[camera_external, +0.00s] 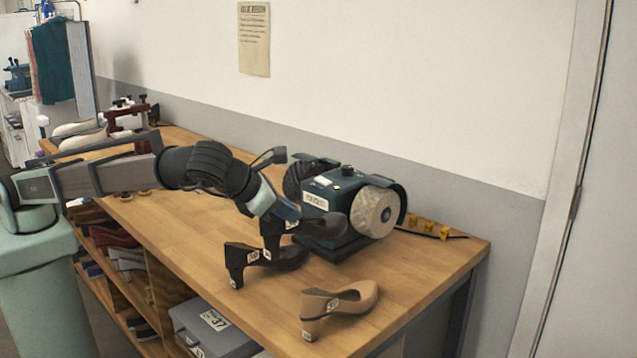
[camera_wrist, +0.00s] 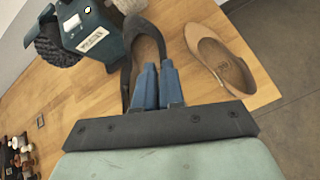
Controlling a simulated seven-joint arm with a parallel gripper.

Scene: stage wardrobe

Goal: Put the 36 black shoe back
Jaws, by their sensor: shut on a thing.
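My gripper (camera_external: 285,213) is shut on a dark shoe (camera_external: 322,226) and holds it above the workbench beside the grinding machine. In the wrist view the blue fingers (camera_wrist: 157,78) close on the side wall of this black shoe (camera_wrist: 146,42); its opening faces the camera. A second black heeled shoe (camera_external: 238,262) stands on the bench just below and in front of the held one. Both carry small white labels, too small to read surely. A tan heeled shoe (camera_external: 345,301) stands nearer the bench's right end, and also shows in the wrist view (camera_wrist: 214,60).
The green grinding machine (camera_external: 325,197) with its pale wheel stands close behind the held shoe. Yellow items (camera_external: 428,227) lie at the wall. A grey box marked 37 (camera_external: 205,325) sits on the shelf below the wooden bench top (camera_external: 190,240). More shoes fill the lower shelves.

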